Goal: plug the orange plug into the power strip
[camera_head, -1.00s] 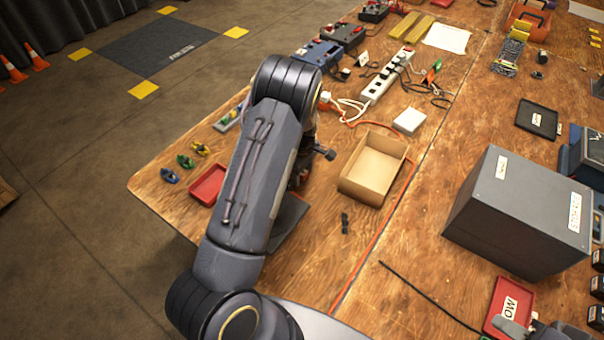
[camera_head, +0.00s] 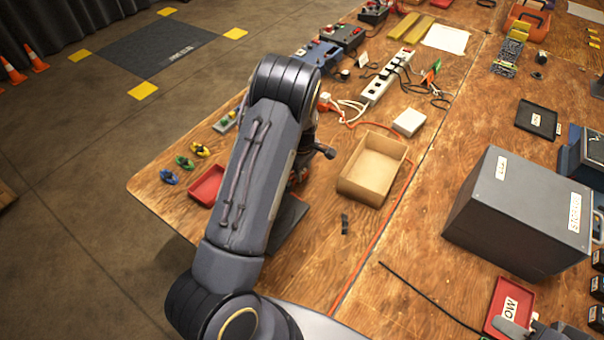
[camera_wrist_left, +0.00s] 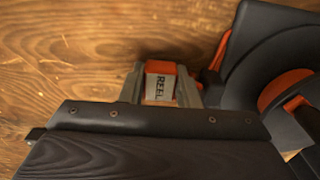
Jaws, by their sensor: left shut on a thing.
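The orange plug (camera_wrist_left: 161,68), with a white label reading REEL, shows in the left wrist view. My left gripper (camera_wrist_left: 163,88) is shut on it, with grey fingers on both sides. A dark part of the gripper covers the lower part of that view, so the plug's prongs are hidden. In the head view my left arm hides most of the gripper and the plug. The white power strip (camera_head: 378,87) lies on the table beyond the arm, with dark plugs in part of its row.
A black and orange reel (camera_wrist_left: 285,65) is close to the plug's right. An open cardboard box (camera_head: 372,168) stands right of the arm, with a white block (camera_head: 409,122) behind it. White cables lie by the strip's near end. A red tray (camera_head: 206,185) is left.

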